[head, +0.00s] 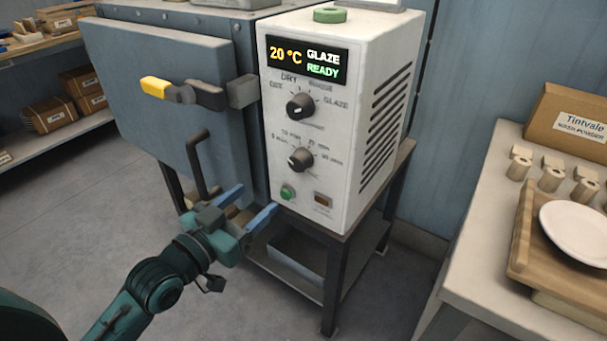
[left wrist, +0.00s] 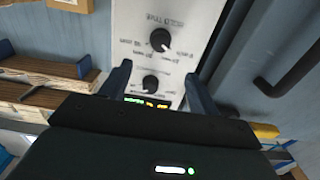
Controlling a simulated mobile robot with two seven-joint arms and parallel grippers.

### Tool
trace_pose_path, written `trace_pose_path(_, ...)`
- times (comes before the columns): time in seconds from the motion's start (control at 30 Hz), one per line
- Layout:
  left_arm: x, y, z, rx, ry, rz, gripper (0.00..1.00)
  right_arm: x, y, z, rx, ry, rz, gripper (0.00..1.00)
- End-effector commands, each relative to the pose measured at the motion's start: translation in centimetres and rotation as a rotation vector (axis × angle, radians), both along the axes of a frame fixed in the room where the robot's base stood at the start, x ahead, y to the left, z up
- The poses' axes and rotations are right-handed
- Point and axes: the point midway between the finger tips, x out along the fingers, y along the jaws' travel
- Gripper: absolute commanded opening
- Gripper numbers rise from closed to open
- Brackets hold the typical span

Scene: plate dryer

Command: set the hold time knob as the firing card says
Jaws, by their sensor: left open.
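The hold time knob (head: 301,158) is the lower black dial on the white control panel (head: 350,195). In the left wrist view, upside down, the knob (left wrist: 160,40) sits near the "HOLD TIME" lettering. I cannot tell surely which mark its pointer meets. The upper knob (head: 300,106) has labels including "DRY" and "GLAZE". The display (head: 307,62) reads "20 °C GLAZE READY". My left gripper (head: 252,203) is open and empty, below and left of the hold time knob, apart from it. Its fingers (left wrist: 157,72) flank the panel in the wrist view. No readable firing card shows.
A green button (head: 287,192) and a small brown switch (head: 322,199) sit below the knobs. The blue-grey door (head: 165,85) with a yellow-tipped handle (head: 160,88) is left of the panel. A white plate (head: 577,232) lies on a wooden rack at right.

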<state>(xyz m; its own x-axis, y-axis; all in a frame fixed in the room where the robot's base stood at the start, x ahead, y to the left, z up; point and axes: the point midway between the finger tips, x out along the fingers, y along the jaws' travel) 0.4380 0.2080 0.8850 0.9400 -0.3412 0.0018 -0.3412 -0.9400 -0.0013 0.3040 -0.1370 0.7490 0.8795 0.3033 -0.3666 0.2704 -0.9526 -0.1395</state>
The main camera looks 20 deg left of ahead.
Motion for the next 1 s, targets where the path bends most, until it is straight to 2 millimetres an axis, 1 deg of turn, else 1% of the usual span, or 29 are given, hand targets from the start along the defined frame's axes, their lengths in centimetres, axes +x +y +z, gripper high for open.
trace_pose_path(0.17,1.7,-0.6,0.2,-0.003,-0.003,0.000,0.62,-0.1,0.0,0.0,0.001,0.001,0.001,0.55)
trace_pose_path(0.27,3.4,-1.2,0.1,-0.003,-0.002,0.000,0.62,-0.1,0.1,0.0,0.001,0.001,0.001,0.55)
trace_pose_path(0.5,8.2,-3.0,0.1,-0.002,-0.002,-0.001,0.62,0.0,0.1,-0.1,0.000,-0.001,0.001,0.55)
trace_pose_path(0.6,9.8,-3.6,0.0,-0.001,-0.001,-0.001,0.62,0.0,0.0,-0.1,-0.001,-0.004,0.000,0.55)
trace_pose_path(0.7,11.0,-4.0,0.0,-0.002,0.001,-0.001,0.62,0.0,0.0,-0.1,-0.001,-0.008,0.000,0.55)
trace_pose_path(0.8,11.8,-4.3,0.0,0.000,0.001,-0.001,0.62,0.1,0.0,0.1,0.000,-0.014,-0.001,0.55)
trace_pose_path(1.0,12.2,-4.5,-0.1,0.001,0.003,-0.001,0.62,0.2,0.0,0.4,0.000,-0.021,-0.003,0.55)
